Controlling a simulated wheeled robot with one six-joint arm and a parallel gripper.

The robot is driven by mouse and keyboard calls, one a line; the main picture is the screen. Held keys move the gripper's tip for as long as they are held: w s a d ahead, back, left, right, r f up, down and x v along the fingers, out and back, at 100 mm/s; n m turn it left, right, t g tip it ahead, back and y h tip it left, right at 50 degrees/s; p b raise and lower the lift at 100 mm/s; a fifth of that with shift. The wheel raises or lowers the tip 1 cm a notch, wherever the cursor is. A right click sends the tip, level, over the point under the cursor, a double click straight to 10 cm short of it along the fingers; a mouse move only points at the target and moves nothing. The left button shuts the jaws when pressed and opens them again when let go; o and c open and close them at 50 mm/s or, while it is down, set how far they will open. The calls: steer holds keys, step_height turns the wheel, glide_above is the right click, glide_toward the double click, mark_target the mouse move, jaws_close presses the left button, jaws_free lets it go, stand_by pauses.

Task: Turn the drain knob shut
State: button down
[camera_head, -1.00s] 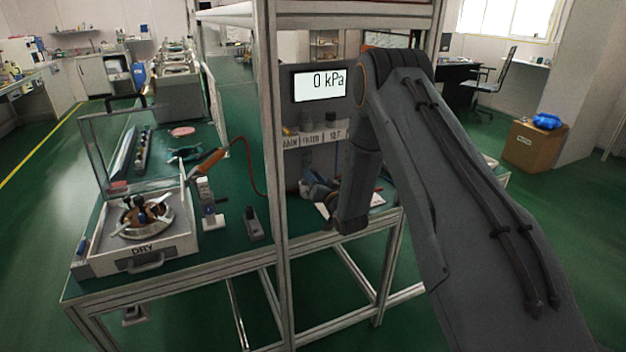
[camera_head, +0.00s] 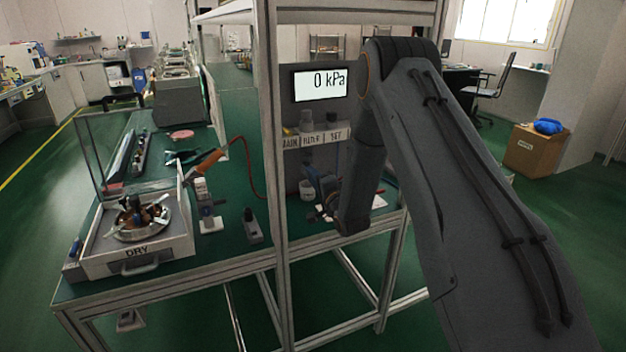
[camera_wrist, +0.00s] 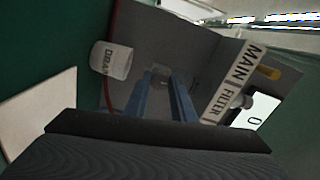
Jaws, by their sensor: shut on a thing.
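In the wrist view, the two blue fingers of my gripper (camera_wrist: 164,82) reach toward the grey panel. There, my wrist hides the knob and most of my gripper.
The panel's display (camera_head: 320,83) reads 0 kPa, above a label strip (camera_head: 316,138). An aluminium frame post (camera_head: 272,170) stands left of my arm.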

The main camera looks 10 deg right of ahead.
steer(key=shift+m, duration=1)
steer(key=c, duration=1.5)
jaws_free()
steer(key=b+v, duration=0.1)
steer(key=v, duration=0.6)
steer(key=shift+s+d+b, duration=0.15)
steer(key=shift+s+b, duration=0.15)
steer(key=shift+s, duration=0.1)
